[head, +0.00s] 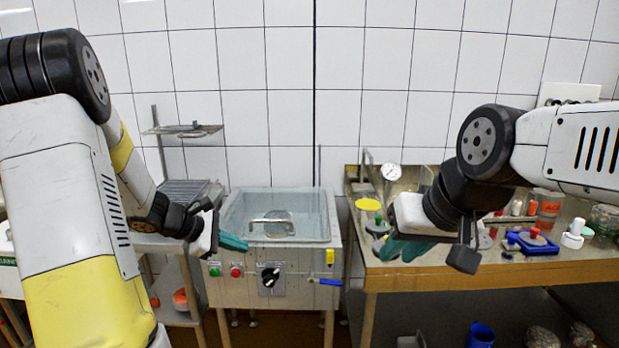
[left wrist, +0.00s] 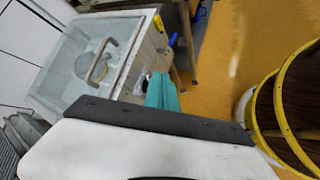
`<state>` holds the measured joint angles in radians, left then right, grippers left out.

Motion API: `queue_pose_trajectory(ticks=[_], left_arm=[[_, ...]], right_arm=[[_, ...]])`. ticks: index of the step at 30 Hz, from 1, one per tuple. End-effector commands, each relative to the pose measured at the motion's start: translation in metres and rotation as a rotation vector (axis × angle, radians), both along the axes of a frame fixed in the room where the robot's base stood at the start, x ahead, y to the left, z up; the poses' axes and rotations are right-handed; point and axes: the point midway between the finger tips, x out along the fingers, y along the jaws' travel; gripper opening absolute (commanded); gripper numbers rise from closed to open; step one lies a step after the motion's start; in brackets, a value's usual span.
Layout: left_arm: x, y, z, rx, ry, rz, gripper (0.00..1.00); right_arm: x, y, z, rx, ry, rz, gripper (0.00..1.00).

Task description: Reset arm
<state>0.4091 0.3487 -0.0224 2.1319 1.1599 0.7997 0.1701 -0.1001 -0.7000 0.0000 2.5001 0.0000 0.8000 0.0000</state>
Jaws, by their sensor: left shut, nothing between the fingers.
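My left gripper (head: 233,242) has teal fingers and is shut and empty. In the head view it hangs in front of the left side of the steel basin unit (head: 300,260). In the left wrist view the same shut fingers (left wrist: 162,93) show just off the basin unit's front (left wrist: 133,88). My right gripper (head: 402,249), also with teal fingers, is over the left front part of the wooden-edged table (head: 440,280). Its finger gap is not clear, and I see nothing held in it.
The basin holds a metal-handled piece (head: 272,224). The table carries a gauge (head: 391,172), a yellow disc (head: 368,204), a blue item (head: 530,242) and several small containers. A rack (head: 185,192) stands left. In the left wrist view, a yellow-rimmed round object (left wrist: 280,105) stands on orange floor.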

Motion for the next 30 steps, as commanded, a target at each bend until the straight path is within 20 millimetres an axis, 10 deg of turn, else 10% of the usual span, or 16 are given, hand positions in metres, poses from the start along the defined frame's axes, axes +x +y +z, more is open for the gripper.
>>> queue_pose_trajectory(ticks=[9,18,30], left_arm=[[-0.111,-0.068,0.102,0.453,-0.303,-0.586,0.00],[-0.206,-0.066,0.145,0.922,-0.572,-1.004,0.00],[-0.240,-0.049,0.158,1.183,-0.692,-1.166,0.00]], right_arm=[[0.000,0.000,0.000,0.000,0.000,0.000,0.25],[0.000,0.000,0.000,0.000,0.000,0.000,0.25],[0.000,0.000,0.000,0.000,0.000,0.000,0.25]])
